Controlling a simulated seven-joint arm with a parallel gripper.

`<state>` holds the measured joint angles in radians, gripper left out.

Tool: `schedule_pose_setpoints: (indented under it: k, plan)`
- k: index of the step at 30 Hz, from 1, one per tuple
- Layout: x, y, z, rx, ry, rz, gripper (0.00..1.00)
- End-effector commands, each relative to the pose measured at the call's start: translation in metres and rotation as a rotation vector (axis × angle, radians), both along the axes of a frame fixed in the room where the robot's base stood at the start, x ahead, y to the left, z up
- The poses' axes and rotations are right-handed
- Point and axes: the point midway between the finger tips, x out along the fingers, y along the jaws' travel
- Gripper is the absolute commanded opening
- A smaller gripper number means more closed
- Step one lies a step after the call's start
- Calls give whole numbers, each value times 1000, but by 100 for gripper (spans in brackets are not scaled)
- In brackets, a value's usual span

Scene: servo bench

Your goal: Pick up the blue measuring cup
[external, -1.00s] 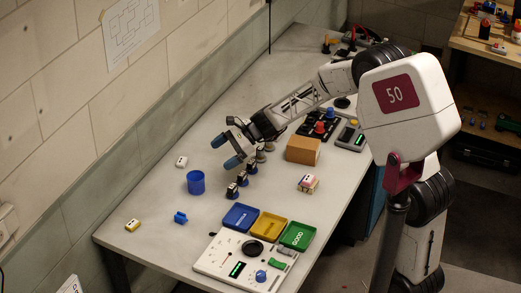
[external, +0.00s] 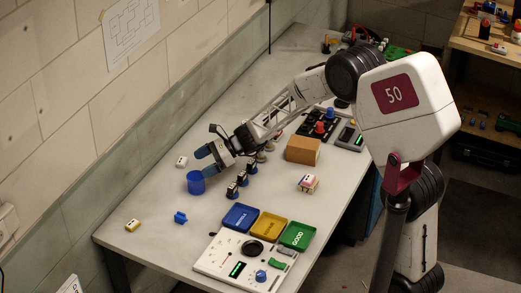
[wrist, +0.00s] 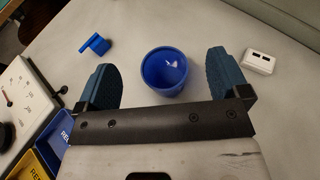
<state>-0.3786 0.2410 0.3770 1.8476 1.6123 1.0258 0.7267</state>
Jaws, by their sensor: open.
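The blue measuring cup (external: 195,184) stands upright on the grey bench, left of the middle in the external view. In the wrist view the blue cup (wrist: 166,72) shows its open top and lies between the two fingers, slightly ahead of the palm. My gripper (external: 208,160) is open, with its blue fingertips low over the bench just behind and beside the cup. In the wrist view my gripper (wrist: 165,80) has one finger on each side of the cup, with a gap on both sides. I see no contact with it.
A small white block (external: 181,161) lies behind the cup, and a blue clip-like piece (external: 180,217) lies in front. Several dark servos (external: 238,186) stand to the right. Blue, yellow and green trays (external: 268,225) lie nearer. A brown box (external: 303,150) stands further right.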

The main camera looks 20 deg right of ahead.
Motion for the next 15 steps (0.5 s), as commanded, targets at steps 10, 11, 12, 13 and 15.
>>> schedule_pose_setpoints:
  k: [10,11,12,13,15]
  plan:
    - [0,0,-26,-1,-1,2,94]
    - [0,0,-26,0,-2,1,94]
    - [0,0,-26,0,-2,1,94]
    - [0,0,-26,0,-2,1,94]
    - [0,0,-26,0,-2,1,94]
